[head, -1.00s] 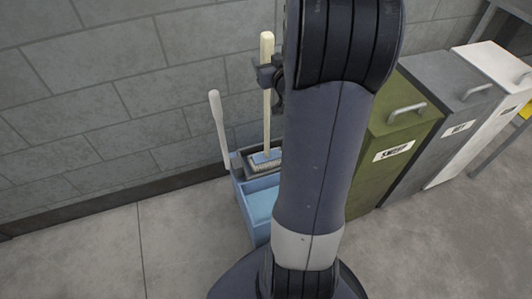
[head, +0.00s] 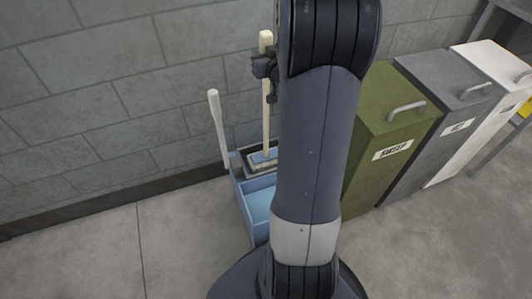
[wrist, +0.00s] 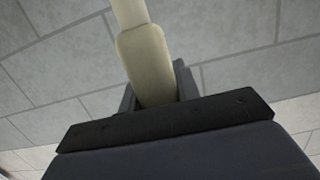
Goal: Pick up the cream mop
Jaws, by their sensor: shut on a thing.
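The cream mop stands nearly upright in the blue bucket, its cream handle (head: 266,120) rising in front of the wall. Its head (head: 264,160) sits at the back part of the bucket (head: 240,205). My gripper (head: 266,66) is shut on the handle near its upper end. In the wrist view the handle (wrist: 145,60) runs up between the dark fingers (wrist: 155,95). My arm hides part of the bucket's right side.
A white handle (head: 219,130) sticks up at the bucket's left. Green (head: 385,150), grey (head: 450,110) and white (head: 500,80) bins stand to the right along the wall. The floor at the left is clear.

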